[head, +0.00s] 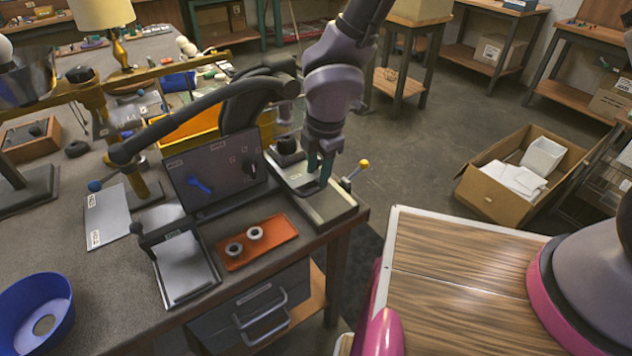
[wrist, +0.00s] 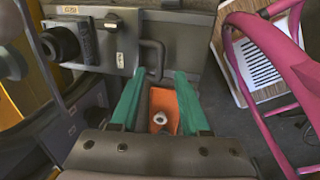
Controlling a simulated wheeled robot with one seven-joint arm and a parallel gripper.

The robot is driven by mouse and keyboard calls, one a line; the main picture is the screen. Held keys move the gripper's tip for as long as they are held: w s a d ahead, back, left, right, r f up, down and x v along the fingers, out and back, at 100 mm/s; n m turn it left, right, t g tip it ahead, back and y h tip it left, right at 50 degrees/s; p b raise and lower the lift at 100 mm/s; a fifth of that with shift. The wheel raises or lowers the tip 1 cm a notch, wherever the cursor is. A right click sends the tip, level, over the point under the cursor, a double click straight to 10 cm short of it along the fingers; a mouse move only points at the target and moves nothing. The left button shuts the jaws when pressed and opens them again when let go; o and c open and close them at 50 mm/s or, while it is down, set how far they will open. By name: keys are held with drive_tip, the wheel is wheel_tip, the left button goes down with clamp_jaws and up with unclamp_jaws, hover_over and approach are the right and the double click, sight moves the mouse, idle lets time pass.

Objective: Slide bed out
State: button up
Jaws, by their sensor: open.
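A flat grey bed (head: 293,174) lies in a fixture at the table's right front corner. It also shows across the top of the wrist view (wrist: 128,45), with labels and a dark round knob (wrist: 60,42). A dark U-shaped handle (wrist: 161,52) stands at its edge. My gripper (head: 319,178) is over the fixture, with its green fingers pointing down. In the wrist view my gripper (wrist: 160,76) is open, and the handle lies between or just beyond the fingertips. Whether the fingers touch it cannot be told. My gripper hides part of the bed in the head view.
An orange tray (head: 262,252) with two grey rings lies left of the fixture. A dark upright panel (head: 210,185) and a yellow bin (head: 200,125) stand close by. A lever with a yellow knob (head: 363,164) rises at the fixture's right. Open floor lies beyond the table's right edge.

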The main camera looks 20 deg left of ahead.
sight(316, 190)
drive_tip(key=shift+w+a+f, duration=0.15)
drive_tip(key=shift+f, duration=0.95)
drive_tip(key=shift+w+a+f, duration=0.1)
drive_tip(key=shift+a+f, duration=0.05)
drive_tip(key=shift+f, duration=0.95)
clamp_jaws()
